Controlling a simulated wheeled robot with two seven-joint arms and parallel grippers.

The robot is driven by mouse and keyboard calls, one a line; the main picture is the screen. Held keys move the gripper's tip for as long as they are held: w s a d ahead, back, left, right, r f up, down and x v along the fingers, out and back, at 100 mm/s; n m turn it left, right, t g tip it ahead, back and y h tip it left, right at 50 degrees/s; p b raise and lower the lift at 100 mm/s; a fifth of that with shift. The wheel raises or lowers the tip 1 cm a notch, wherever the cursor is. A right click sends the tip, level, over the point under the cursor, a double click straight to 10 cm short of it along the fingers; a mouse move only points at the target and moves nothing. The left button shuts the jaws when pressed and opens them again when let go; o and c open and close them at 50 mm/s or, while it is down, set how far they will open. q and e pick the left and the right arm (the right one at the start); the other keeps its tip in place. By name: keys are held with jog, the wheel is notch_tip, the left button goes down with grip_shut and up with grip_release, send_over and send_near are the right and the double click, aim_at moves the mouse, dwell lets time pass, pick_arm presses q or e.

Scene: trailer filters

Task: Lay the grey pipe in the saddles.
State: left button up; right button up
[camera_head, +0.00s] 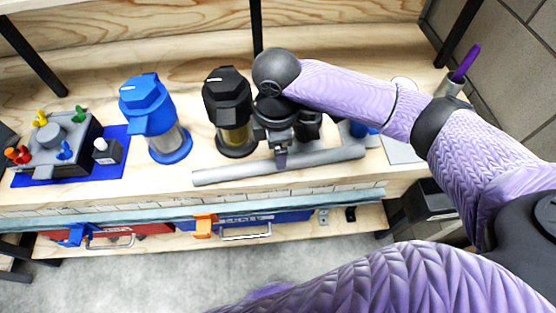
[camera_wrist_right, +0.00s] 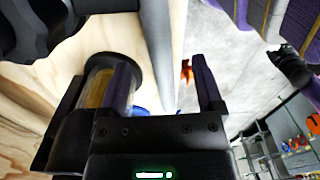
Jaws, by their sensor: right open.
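The grey pipe (camera_head: 235,174) lies lengthwise along the front of the wooden bench, its left end a little nearer the front edge. My right gripper (camera_head: 281,160) is over the pipe's middle, pointing down at it. In the right wrist view the gripper (camera_wrist_right: 160,65) has its two fingers well apart, and the pipe (camera_wrist_right: 158,40) runs between them. Whether the fingers touch the pipe cannot be told. I cannot make out the saddles; parts of the bench behind my right gripper and arm are hidden. My left gripper is not in view.
Close behind the pipe stand a black-capped filter (camera_head: 228,95) and a blue-capped filter (camera_head: 150,105). A valve block on a blue mat (camera_head: 125,137) is at the left. A grey cup (camera_head: 448,87) with a purple tool stands at the right. Bench front (camera_head: 160,200) is mostly clear.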

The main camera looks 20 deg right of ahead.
aim_at(247, 169)
jog(key=f+b, duration=0.1)
jog(key=f, duration=0.1)
jog(key=f+b, duration=0.1)
jog(key=f, duration=0.1)
jog(key=f+b, duration=0.1)
jog(key=f, duration=0.1)
jog(key=shift+d+f, duration=0.25)
jog(key=shift+f, duration=0.05)
jog(key=shift+r, duration=0.1)
jog(key=shift+c, duration=0.8)
jog(key=c, duration=0.9)
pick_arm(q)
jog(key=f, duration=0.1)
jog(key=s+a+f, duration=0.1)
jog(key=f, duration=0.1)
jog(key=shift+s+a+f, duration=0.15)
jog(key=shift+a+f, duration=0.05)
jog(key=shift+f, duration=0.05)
pick_arm(e)
jog(key=shift+w, duration=0.1)
grip_shut()
